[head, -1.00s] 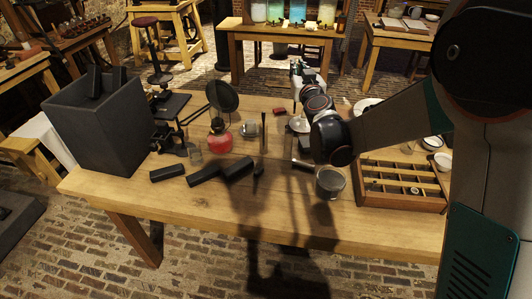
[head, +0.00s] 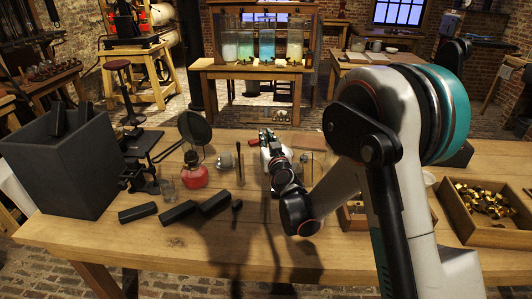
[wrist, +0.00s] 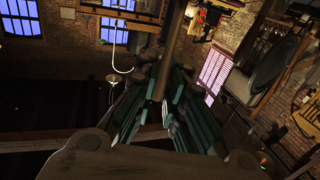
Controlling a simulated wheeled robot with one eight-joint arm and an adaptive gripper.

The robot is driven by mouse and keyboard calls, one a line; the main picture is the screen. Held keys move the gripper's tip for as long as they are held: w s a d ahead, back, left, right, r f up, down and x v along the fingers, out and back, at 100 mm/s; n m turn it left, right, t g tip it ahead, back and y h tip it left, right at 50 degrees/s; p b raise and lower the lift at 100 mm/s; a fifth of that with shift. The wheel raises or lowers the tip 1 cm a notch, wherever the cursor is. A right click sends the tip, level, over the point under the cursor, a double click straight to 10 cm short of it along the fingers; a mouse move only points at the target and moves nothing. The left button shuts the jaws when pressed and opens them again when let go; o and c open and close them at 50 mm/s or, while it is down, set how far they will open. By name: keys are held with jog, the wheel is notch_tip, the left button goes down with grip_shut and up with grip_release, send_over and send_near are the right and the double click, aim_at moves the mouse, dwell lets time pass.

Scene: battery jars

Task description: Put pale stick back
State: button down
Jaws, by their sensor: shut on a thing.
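My gripper (head: 268,138) is over the middle of the near table in the head view, pointing away from my body. In the wrist view its teal-edged fingers (wrist: 160,112) are closed around a long, thin, greyish stick (wrist: 168,55). I take this for the pale stick; in this light it looks dull. It runs up and away from the fingers. In the head view I cannot make the stick out clearly at the gripper. Its far end and its height above the table are hard to tell.
A dark box (head: 62,165) with black bars stands at the left. A red flask (head: 195,172), a round dark disc on a stand (head: 195,128) and loose black bars (head: 178,212) lie left of my gripper. A tray of brass pieces (head: 462,212) is at the right. Coloured jars (head: 267,45) stand behind.

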notch_tip(320, 180, down, 4)
jog(key=shift+f+b, duration=0.1)
jog(key=shift+b, duration=0.7)
jog(key=c, duration=1.7)
grip_release()
jog(key=shift+f, duration=0.1)
jog(key=shift+o, duration=0.2)
